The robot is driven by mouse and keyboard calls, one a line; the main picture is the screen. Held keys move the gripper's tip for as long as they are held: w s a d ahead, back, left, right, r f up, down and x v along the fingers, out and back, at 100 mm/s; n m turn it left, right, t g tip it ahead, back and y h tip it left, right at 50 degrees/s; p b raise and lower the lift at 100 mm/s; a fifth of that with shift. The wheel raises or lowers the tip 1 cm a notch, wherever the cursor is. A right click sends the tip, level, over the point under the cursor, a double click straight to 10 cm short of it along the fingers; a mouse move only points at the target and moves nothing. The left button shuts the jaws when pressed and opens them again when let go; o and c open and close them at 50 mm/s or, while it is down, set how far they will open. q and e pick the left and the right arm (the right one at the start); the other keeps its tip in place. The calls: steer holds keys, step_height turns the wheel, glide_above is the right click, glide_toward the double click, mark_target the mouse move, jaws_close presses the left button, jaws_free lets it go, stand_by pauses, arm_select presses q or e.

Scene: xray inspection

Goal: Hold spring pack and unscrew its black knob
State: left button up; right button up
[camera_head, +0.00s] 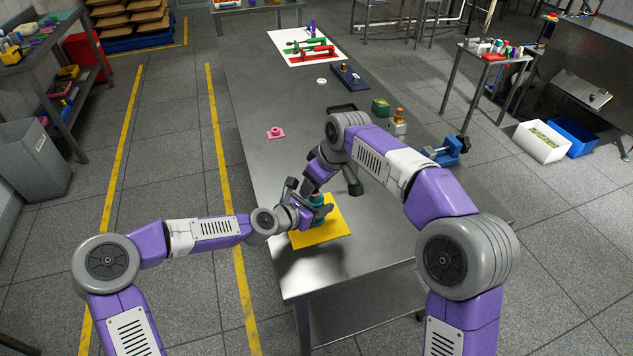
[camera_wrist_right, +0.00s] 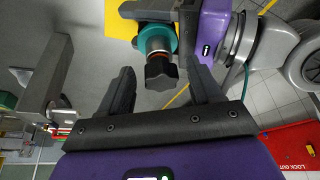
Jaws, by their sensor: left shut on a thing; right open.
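The spring pack (camera_head: 317,199) is a small teal body over a yellow mat (camera_head: 333,232) on the steel table. In the right wrist view the teal spring pack (camera_wrist_right: 160,33) shows a coppery collar and a black lobed knob (camera_wrist_right: 161,73) at its near end. My left gripper (camera_head: 317,210) is shut on the teal body from the left. Its dark fingers also show in the right wrist view (camera_wrist_right: 155,12). My right gripper (camera_wrist_right: 160,68) is open, with its fingers on either side of the knob and gaps visible. In the head view the arms partly hide the knob.
A pink part (camera_head: 276,133) lies on the table's left side. A blue clamp-like device (camera_head: 447,151), a green block (camera_head: 380,107) and a dark blue tray (camera_head: 349,77) stand to the right and behind. A white mat with red and green parts (camera_head: 306,47) is at the far end.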

steer(key=shift+a+r, duration=0.1)
steer(key=shift+r, duration=2.95)
steer(key=shift+c, duration=0.2)
steer(key=shift+c, duration=0.4)
steer(key=shift+o, duration=0.7)
steer(key=shift+f, duration=0.1)
step_height(320, 180, up, 5)
